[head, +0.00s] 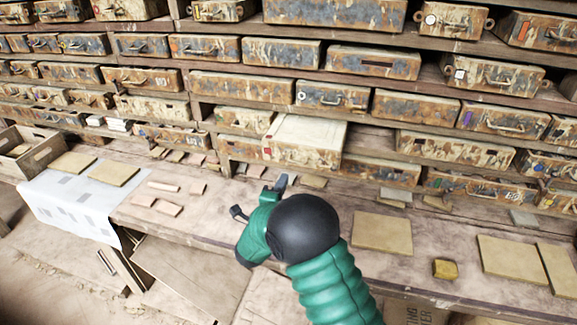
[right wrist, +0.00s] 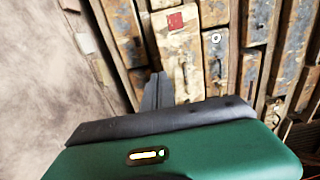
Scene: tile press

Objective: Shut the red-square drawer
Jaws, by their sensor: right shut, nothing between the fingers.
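The red-square drawer (head: 310,155) juts out of the lower middle of the shelving, past its neighbours. Its pale top shows, and a small red square (head: 267,150) marks the left of its worn front. In the right wrist view the red square (right wrist: 175,21) is near the top, on the drawer front (right wrist: 178,50). My right gripper (head: 281,182) is below and in front of the drawer, over the bench. Its fingers (right wrist: 156,88) are together and empty. In the wrist view they overlap the drawer's lower edge; I cannot tell whether they touch it. My left gripper is out of view.
Rusty drawers fill the shelves around it, including one with a white ring (head: 302,96). The wooden bench (head: 335,222) runs below, with flat tan tiles (head: 382,234) and small pinkish pieces (head: 168,207). A yellowish block (head: 445,269) lies at right. A white cloth (head: 70,200) hangs at left.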

